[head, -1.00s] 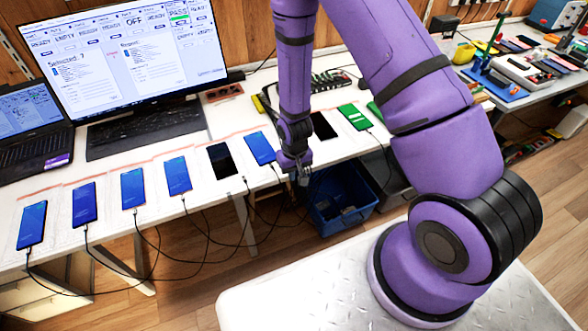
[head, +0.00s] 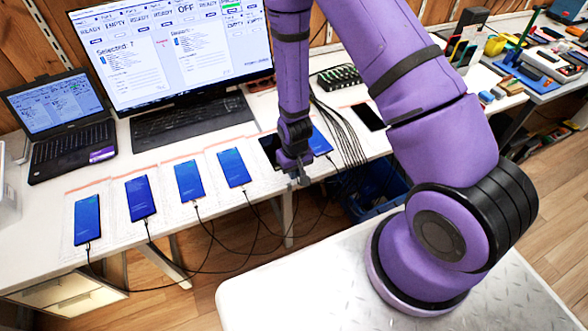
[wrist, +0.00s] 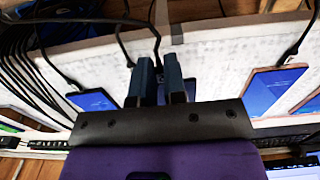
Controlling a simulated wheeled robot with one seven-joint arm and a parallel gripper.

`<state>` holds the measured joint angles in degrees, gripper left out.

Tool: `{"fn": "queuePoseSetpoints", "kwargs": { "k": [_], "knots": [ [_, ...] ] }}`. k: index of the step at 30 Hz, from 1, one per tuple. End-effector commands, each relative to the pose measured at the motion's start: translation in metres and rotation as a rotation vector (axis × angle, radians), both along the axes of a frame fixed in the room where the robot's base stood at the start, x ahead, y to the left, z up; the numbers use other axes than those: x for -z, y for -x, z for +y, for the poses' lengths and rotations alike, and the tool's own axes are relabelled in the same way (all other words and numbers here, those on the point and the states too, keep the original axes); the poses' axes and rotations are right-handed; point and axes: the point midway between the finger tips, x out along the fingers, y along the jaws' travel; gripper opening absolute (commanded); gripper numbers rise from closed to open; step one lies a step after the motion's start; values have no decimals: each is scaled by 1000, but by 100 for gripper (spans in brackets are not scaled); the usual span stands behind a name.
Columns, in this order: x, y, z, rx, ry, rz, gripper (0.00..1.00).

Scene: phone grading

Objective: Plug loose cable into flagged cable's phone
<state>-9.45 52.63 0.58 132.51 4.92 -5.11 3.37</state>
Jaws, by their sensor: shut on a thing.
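My gripper (head: 299,179) is shut on a black cable end at the front edge of the bench. In the wrist view the cable (wrist: 156,38) runs between the two blue fingertips (wrist: 157,66); its plug is hidden. A dark-screened phone (head: 269,146) lies just behind my gripper, partly covered by it; in the wrist view a phone (wrist: 190,88) shows behind the fingers. I cannot tell whether the plug touches it. A blue-screened phone (head: 319,142) lies to the right, with a cable at its near end. I see no flag on any cable.
Several blue-screened phones with cables lie in a row to the left, the nearest (head: 234,168) beside the dark one. Another dark phone (head: 369,117) lies to the right, past a bundle of black cables (head: 345,135). A monitor (head: 170,50) and a laptop (head: 65,130) stand behind.

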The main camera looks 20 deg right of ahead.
Motion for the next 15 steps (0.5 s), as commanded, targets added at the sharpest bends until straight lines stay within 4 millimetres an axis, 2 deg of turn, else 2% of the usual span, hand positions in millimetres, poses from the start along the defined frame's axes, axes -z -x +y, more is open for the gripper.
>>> {"fn": "queuePoseSetpoints", "kwargs": {
  "k": [15],
  "knots": [
    [14,-7,0,0,0,1,0]
  ]
}}
